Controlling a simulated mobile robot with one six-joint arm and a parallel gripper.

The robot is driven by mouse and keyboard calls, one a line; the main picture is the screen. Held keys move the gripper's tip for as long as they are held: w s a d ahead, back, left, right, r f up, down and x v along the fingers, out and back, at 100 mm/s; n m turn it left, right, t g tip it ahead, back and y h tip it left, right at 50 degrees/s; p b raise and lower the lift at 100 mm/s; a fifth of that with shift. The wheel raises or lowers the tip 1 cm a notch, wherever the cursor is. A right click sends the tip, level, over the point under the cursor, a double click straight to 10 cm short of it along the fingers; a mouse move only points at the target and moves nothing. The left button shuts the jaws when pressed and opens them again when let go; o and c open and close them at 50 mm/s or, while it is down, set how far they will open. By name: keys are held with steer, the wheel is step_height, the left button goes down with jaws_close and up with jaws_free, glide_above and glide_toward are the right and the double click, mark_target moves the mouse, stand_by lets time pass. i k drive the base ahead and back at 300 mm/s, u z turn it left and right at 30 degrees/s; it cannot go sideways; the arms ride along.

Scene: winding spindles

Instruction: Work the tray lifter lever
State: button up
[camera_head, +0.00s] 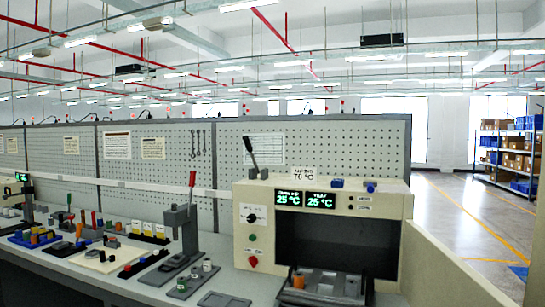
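A beige machine (236,221) stands on the bench at the centre right, with two displays reading 25 °C. A lever with a black handle (248,145) rises from its top left and leans to the left. It may be the tray lifter lever; no readable label confirms this. A dark tray or fixture (345,284) sits in the machine's open bay, with a small orange part (298,281) at its left. A grey press (181,222) with a red-handled lever (192,179) stands to the machine's left. My gripper is not in view.
The bench (232,281) also carries small racks, coloured parts and an empty dark tray (224,299). A perforated panel (224,151) stands behind. Open floor (465,207) and shelving with boxes (509,153) lie beyond.

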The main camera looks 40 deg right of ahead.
mark_target(246, 141)
steer(key=u, duration=0.9)
steer(key=k, duration=0.1)
steer(key=z, duration=2.05)
steer(key=k, duration=0.95)
steer(key=u, duration=0.15)
steer(key=i, duration=0.85)
steer(key=z, duration=0.05)
